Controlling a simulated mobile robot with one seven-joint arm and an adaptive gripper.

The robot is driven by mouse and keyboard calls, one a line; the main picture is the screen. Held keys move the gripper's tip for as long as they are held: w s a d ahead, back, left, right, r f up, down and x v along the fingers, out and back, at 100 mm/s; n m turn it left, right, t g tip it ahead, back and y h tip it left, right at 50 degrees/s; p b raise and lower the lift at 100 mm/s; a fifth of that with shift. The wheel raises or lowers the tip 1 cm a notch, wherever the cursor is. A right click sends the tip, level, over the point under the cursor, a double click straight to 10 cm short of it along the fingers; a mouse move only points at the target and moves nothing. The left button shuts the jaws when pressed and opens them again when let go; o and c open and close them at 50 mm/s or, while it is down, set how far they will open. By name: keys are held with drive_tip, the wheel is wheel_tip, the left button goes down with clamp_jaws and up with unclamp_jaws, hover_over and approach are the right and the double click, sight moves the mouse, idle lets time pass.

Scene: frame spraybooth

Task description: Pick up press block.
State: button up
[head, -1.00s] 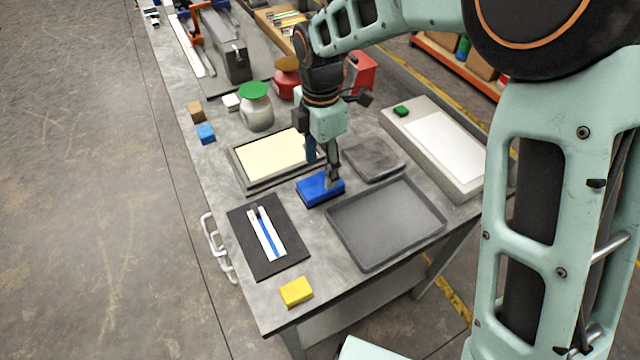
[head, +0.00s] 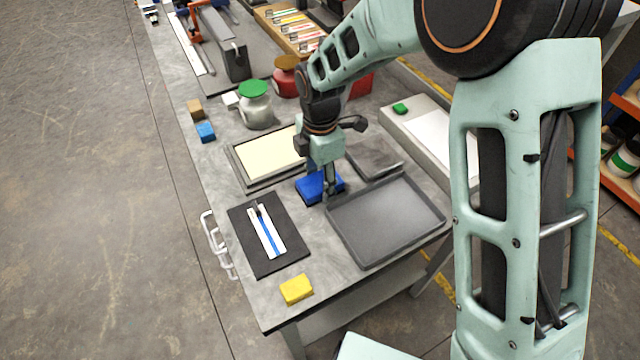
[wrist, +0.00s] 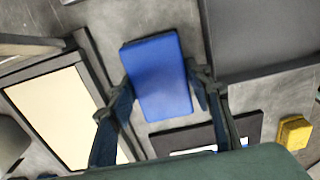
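A blue rectangular block (head: 313,187), which I take to be the press block, lies flat on the grey workbench. My gripper (head: 328,188) points down over it and partly hides it in the head view. In the wrist view the blue block (wrist: 160,76) lies between the two fingers of my gripper (wrist: 160,88), one along each long side. The fingers are spread about the block's width. I cannot tell whether they touch its sides.
A dark empty tray (head: 386,222) lies close to the block's right. A framed cream screen (head: 268,157) is behind it. A black mat (head: 240,225) with strips and a yellow block (head: 296,290) are in front. Jars (head: 256,112) stand farther back.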

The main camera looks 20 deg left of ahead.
drive_tip(key=c, duration=0.4)
drive_tip(key=shift+c, duration=0.2)
